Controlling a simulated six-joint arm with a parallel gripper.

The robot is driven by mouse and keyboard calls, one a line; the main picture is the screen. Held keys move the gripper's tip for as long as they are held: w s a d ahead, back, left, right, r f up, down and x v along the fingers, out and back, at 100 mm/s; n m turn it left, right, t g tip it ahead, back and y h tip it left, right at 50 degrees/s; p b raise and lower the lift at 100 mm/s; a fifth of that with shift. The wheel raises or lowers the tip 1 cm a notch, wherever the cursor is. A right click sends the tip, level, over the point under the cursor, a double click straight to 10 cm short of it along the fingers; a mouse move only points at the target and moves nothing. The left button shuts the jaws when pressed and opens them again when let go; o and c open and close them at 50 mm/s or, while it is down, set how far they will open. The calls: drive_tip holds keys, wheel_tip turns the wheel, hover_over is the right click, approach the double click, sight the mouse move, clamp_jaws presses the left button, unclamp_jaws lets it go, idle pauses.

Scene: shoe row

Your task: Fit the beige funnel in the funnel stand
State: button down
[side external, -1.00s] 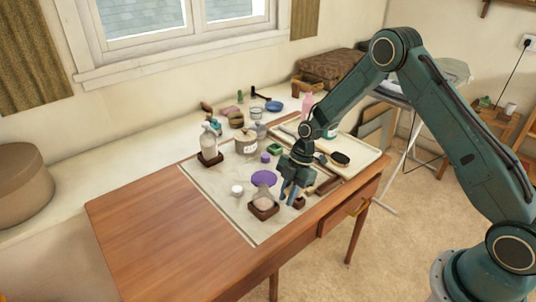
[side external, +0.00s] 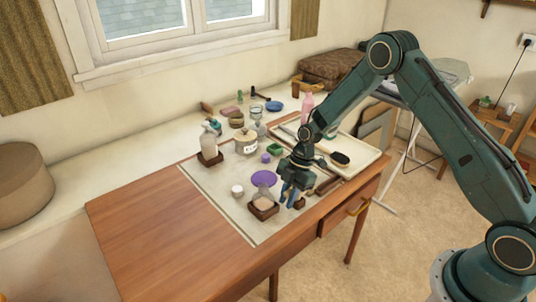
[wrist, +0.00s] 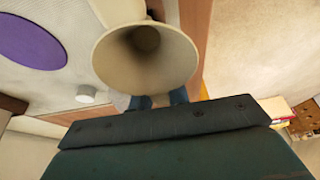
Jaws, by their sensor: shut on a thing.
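The beige funnel (wrist: 146,55) is in my gripper (wrist: 157,101), with its wide mouth towards the wrist camera. The blue fingers are shut on it, partly hidden by the funnel and the dark gripper body. In the side view my gripper (side external: 291,198) is low over the front of the mat; I cannot make out the funnel there. A dark square wooden base (side external: 263,211) with a pale rounded thing on it stands just left of the fingers. I cannot tell for sure whether it is the funnel stand.
A purple disc (side external: 264,178) and a small white cap (side external: 237,190) lie behind and left. A bottle on a wooden base (side external: 210,158), a cream pot (side external: 246,143) and a tray (side external: 365,158) are farther off. A small brown block (side external: 299,203) is beside the fingers. The table's left is bare.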

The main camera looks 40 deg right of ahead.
drive_tip(key=shift+f, duration=0.6)
drive_tip(key=c, duration=1.4)
unclamp_jaws()
drive_tip(key=shift+o, duration=0.7)
drive_tip(key=shift+w, duration=0.1)
drive_tip(key=shift+w+d+r, duration=0.1)
drive_tip(key=shift+d+r, duration=0.1)
drive_tip(key=shift+r, duration=0.25)
drive_tip(key=v, duration=1.3)
drive_tip(key=shift+s, duration=0.3)
